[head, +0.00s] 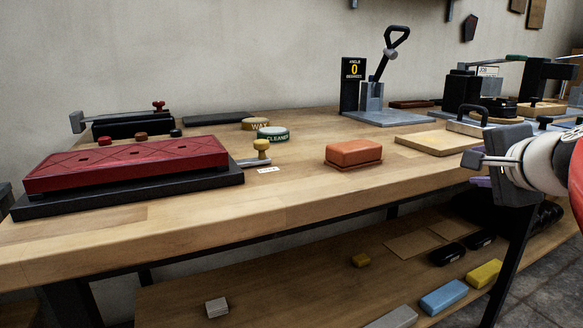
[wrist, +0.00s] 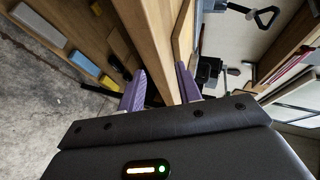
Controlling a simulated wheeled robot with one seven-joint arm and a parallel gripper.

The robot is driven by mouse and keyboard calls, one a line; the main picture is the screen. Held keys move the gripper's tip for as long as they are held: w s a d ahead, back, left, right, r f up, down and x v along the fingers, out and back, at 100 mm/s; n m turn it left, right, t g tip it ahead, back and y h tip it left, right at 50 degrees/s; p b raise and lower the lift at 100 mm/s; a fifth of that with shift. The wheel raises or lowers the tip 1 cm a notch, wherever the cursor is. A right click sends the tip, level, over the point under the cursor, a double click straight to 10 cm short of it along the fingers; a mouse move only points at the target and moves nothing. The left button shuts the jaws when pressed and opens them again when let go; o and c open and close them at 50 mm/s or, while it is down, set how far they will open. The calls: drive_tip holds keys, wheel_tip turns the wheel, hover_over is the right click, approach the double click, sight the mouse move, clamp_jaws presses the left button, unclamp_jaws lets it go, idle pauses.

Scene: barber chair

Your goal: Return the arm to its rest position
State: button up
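My gripper (head: 476,170) is at the right of the head view, beside the front edge of the wooden workbench (head: 250,205). My white and red arm runs out of the picture at the right edge. In the wrist view, the two purple fingers of my gripper (wrist: 160,72) are apart, with nothing seen held between them. The workbench edge (wrist: 150,35) shows beyond and between the fingers.
A lower shelf (head: 290,285) holds colored blocks. Grey floor (wrist: 50,120) is open beside the bench.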

drive_tip(key=s+a+f+n+g+y+p, duration=0.1)
drive_tip(key=s+a+f+n+g+p, duration=0.1)
drive_tip(key=s+a+f+n, duration=0.4)
drive_tip(key=s+a+f+n+g+y+p, duration=0.1)
drive_tip(key=s+a+f+n+g+y, duration=0.15)
drive_tip(key=a+f, duration=0.45)
drive_tip(key=s+a+f+n+g+h+p, duration=0.2)
drive_tip(key=s+a+f+n+g, duration=0.1)
drive_tip(key=s+a+f+n, duration=0.2)
drive_tip(key=s+f+n, duration=0.2)
drive_tip(key=s+n, duration=0.1)
drive_tip(key=s, duration=0.1)
drive_tip(key=shift+a+f, duration=0.15)
